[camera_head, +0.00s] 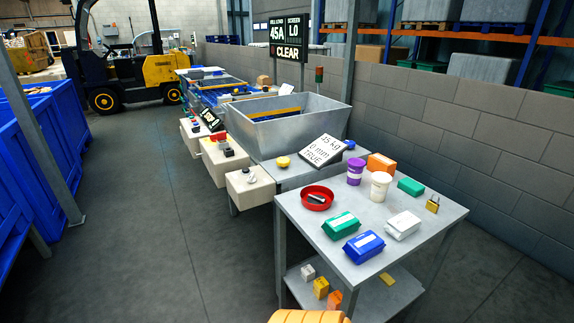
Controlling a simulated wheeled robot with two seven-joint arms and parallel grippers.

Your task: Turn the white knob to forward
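Several cream control boxes stand in a row along the left side of the machine line. The nearest control box (250,192) has a small dark-and-pale control (246,174) on top, and its setting is too small to read. The middle control box (224,165) carries red and dark controls (222,142). The far control box (190,143) has a small dark control on top. I cannot tell for certain which control is the white knob or which way it points. Neither of my grippers is in view.
A grey metal hopper (296,127) stands behind the boxes. A grey table (300,212) at the right holds colored packs, tubs and a red dish (318,197). Blue bins (40,150) line the left. A yellow forklift (160,70) stands far back. The floor left of the boxes is clear.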

